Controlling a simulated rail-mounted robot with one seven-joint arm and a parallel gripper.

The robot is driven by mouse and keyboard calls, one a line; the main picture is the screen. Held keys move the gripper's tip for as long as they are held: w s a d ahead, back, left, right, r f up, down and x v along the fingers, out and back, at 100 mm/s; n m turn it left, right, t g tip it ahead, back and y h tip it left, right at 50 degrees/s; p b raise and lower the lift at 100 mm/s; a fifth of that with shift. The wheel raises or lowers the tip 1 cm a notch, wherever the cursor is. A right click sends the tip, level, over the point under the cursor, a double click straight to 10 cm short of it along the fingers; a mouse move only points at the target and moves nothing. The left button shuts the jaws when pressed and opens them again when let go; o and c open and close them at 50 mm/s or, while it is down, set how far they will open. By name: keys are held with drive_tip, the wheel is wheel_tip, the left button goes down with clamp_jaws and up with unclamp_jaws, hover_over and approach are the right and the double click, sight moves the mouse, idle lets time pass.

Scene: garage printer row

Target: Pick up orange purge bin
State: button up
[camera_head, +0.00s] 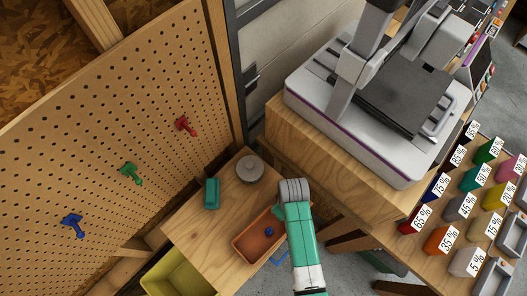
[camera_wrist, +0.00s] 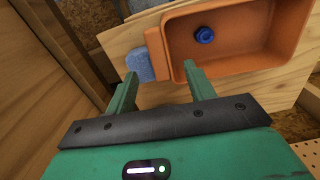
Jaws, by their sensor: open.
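The orange purge bin (camera_head: 241,246) is an open rectangular tray on the small wooden table, with a small blue round piece (camera_head: 269,231) inside. In the wrist view the bin (camera_wrist: 248,66) fills the upper right, with a tab-like handle (camera_wrist: 155,53) on its left end and the blue piece (camera_wrist: 204,35) on its floor. My gripper (camera_wrist: 160,74) is open and empty. Its green fingers point toward the handle, which shows between and just beyond the fingertips; I cannot tell the depth gap. In the head view my arm covers the bin's right side and hides the gripper.
A teal box (camera_head: 211,193) and a grey round lidded object (camera_head: 250,169) share the wooden table (camera_head: 200,235). A blue-grey block (camera_wrist: 140,64) lies beside the handle. A printer (camera_head: 375,95) stands on a bench to the right. A pegboard (camera_head: 110,130) rises at left, a yellow bin (camera_head: 178,275) below.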

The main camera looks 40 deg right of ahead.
wheel_tip(320, 180, down, 5)
clamp_jaws()
idle(0.4)
